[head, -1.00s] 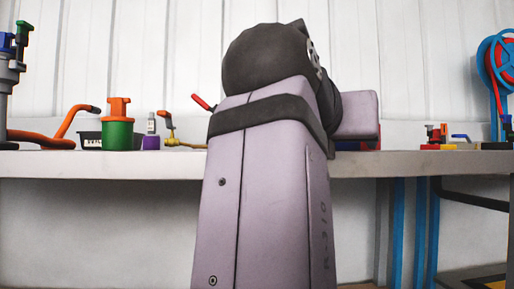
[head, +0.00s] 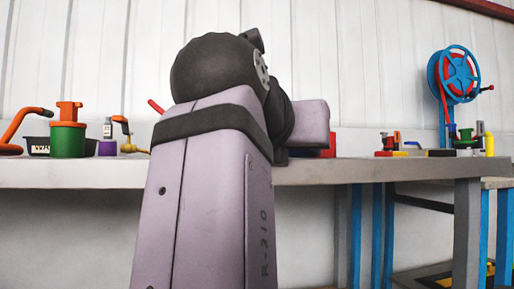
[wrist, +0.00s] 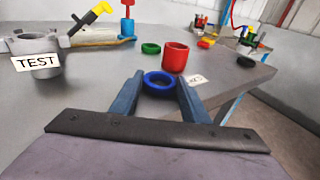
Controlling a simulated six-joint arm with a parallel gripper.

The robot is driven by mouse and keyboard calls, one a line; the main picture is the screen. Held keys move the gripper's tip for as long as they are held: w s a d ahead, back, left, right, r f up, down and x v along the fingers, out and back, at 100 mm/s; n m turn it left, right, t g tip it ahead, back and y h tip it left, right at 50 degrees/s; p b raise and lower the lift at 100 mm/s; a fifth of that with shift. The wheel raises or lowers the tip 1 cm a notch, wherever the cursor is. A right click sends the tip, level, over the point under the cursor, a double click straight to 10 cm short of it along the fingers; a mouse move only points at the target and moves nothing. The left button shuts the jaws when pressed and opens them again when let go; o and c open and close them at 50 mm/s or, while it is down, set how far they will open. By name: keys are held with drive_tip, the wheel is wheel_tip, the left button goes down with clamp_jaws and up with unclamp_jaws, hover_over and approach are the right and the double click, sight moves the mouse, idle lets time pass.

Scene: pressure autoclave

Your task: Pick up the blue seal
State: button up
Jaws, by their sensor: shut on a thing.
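The blue seal (wrist: 160,85) is a small blue ring in the middle of the wrist view. My gripper (wrist: 160,79) has its two blue-grey fingers on either side of the seal and is shut on it. The ring lies flat between the fingertips. Whether it is touching the table or lifted is hard to tell. In the head view my own arm hides the gripper and the seal.
A red cup (wrist: 176,57) stands just beyond the seal, with a green ring (wrist: 151,48) to its left. A white label (wrist: 197,80) lies right of it, near the table edge. A grey fixture marked TEST (wrist: 37,55) is at left.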

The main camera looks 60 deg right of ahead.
wheel_tip(320, 180, up, 76)
drive_tip(key=p, duration=7.6)
drive_tip(key=shift+f, duration=0.1)
wheel_tip(320, 180, down, 66)
drive_tip(key=b, duration=6.6)
